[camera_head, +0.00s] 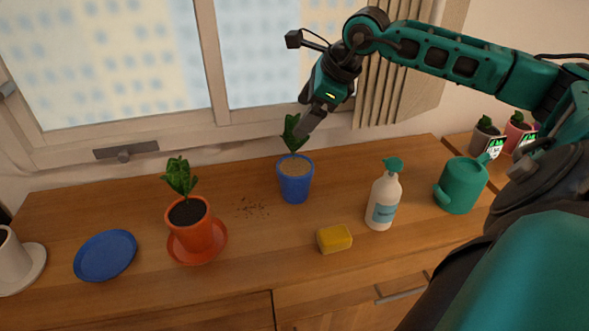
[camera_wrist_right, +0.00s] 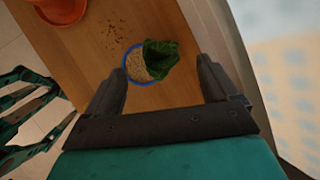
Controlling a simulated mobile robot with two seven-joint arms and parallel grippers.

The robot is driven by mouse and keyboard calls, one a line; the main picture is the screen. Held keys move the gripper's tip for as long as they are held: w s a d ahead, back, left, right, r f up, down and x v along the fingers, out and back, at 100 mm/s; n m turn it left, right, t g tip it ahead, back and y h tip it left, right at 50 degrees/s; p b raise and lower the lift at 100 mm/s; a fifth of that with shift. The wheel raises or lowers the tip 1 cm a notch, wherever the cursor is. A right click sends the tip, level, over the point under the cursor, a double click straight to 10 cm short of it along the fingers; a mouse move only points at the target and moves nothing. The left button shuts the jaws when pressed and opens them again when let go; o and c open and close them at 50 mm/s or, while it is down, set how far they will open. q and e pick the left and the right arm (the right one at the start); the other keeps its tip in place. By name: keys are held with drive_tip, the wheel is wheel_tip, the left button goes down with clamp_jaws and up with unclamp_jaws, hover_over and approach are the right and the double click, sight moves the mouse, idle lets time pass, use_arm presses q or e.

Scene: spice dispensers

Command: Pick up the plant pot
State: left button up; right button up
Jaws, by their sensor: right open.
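A blue plant pot (camera_head: 295,186) with tan soil and a leafy green plant stands upright on the wooden counter near the window. In the right wrist view its blue rim (camera_wrist_right: 126,72), soil and leaves show between and beyond my fingers. An orange plant pot (camera_head: 188,220) with dark soil and a green plant stands on an orange saucer (camera_head: 221,243) to the left. My right gripper (camera_head: 307,120) is open and empty, above the blue pot beside its plant's leaves; it also shows in the right wrist view (camera_wrist_right: 162,88). My left gripper is not in the head view.
An empty blue saucer (camera_head: 105,256) lies at left by a white pot (camera_head: 12,256). Scattered soil (camera_head: 253,208) lies between the plants. A yellow sponge (camera_head: 334,239), a spray bottle (camera_head: 383,200) and a green watering can (camera_head: 461,186) stand to the right. The window (camera_head: 110,60) is behind.

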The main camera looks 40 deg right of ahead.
sight(291, 128)
drive_tip(key=shift+p+x, duration=0.45)
drive_tip(key=shift+x, duration=3.05)
drive_tip(key=shift+c, duration=0.4)
clamp_jaws()
drive_tip(key=shift+r, duration=0.15)
